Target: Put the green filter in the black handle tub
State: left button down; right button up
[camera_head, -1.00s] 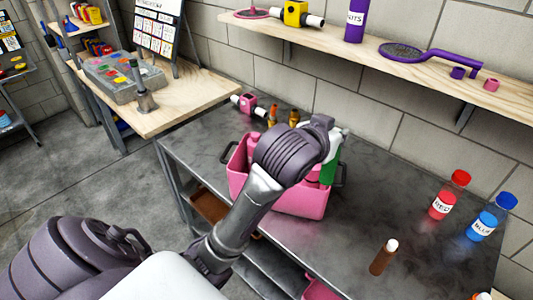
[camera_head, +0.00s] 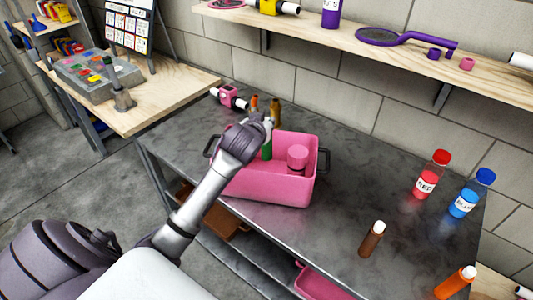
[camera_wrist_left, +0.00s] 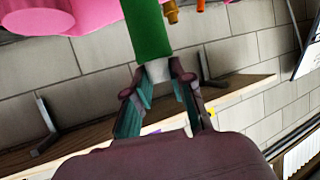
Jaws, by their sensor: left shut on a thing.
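The pink tub (camera_head: 262,188) with black handles stands on the dark metal table. A pink filter (camera_head: 297,158) is inside it, toward the right. My left gripper (camera_head: 266,121) is shut on the white end of the green filter (camera_head: 267,149), over the left half of the tub. The filter hangs roughly upright below the fingers. Its lower end is hidden, so I cannot tell whether it touches the tub's floor. In the left wrist view, the gripper (camera_wrist_left: 158,76) pinches the white end, and the green body (camera_wrist_left: 147,28) runs out of the picture. My right gripper is not in view.
Red (camera_head: 427,180) and blue (camera_head: 466,200) bottles and a brown bottle (camera_head: 370,242) stand at the right. The table (camera_head: 350,190) between is clear. A wooden shelf (camera_head: 390,52) overhangs at the back.

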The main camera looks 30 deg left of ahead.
aim_at(265, 149)
pick_arm(q)
notch_tip(265, 149, down, 10)
jog(key=shift+f+p, duration=0.1)
jog(key=shift+p, duration=0.45)
jog(key=shift+f, duration=0.15)
jog(key=c, duration=1)
grip_release()
jog(key=shift+s+d+r, duration=0.1)
jog(key=shift+s+r, duration=0.05)
jog(key=shift+r, duration=0.05)
jog(key=b+v, duration=0.1)
jog(key=v, duration=1)
jog(key=shift+s+r, duration=0.25)
jog(key=shift+s, duration=0.1)
jog(key=shift+d, duration=0.1)
